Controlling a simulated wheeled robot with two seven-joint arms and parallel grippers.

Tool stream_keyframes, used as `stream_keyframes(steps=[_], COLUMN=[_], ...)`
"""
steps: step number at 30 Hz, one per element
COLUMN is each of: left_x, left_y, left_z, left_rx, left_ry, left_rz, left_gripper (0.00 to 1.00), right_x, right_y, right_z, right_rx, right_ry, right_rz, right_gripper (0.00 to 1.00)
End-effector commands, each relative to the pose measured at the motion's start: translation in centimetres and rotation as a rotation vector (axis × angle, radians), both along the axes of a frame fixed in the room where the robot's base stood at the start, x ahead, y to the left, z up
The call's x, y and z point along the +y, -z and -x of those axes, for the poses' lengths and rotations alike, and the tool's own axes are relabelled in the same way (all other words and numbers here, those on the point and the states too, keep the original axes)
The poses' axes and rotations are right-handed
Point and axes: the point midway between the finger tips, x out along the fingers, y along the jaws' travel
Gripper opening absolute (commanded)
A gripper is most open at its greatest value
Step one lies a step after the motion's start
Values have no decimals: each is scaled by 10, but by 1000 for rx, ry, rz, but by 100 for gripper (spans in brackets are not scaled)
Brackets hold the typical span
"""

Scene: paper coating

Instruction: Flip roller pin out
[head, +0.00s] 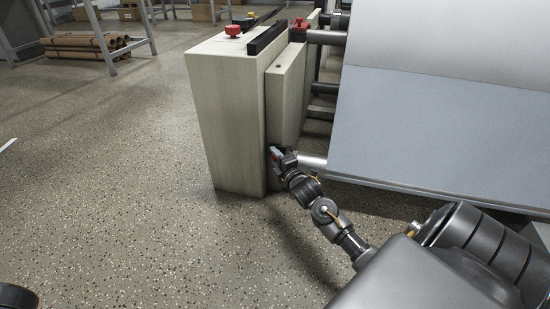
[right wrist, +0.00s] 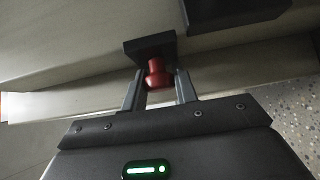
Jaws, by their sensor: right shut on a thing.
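The roller pin has a red knob (right wrist: 157,74) in front of a dark square block (right wrist: 150,48), seen in the right wrist view. My right gripper (right wrist: 159,88) has its two fingers on either side of the red knob and is shut on it. The pin itself is mostly hidden there by the gripper.
Speckled floor (head: 110,200) is open at left. Brown rolls (head: 85,45) lie under a table at the back.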

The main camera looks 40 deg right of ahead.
Motion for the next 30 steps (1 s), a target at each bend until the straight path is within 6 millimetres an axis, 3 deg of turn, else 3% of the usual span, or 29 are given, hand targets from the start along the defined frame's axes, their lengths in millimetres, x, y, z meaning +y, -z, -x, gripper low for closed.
stream_keyframes(steps=[5, 14, 23, 24, 28, 30], left_x=[0, -4, -5, -5, -5, -5], left_y=[-1, -30, -22, -22, -22, -23], left_z=[1, 4, 2, 2, 2, 2], left_rx=[-2, -8, 9, 10, 9, 8], left_ry=[-3, -21, -23, -23, -23, -23], left_rz=[-3, -30, -37, -38, -37, -37], left_gripper=[0, 0, 0, 0, 0, 0], right_x=[1, 26, 30, 31, 29, 29], right_y=[0, -4, 2, 2, 1, 1], right_z=[1, 17, 21, 21, 21, 20], right_rx=[1, 5, 2, 2, 1, 1], right_ry=[-1, -3, -6, -6, -4, -3], right_rz=[-1, -3, 0, 0, 0, 0], right_gripper=[0, 0, 0, 31, 48, 49])
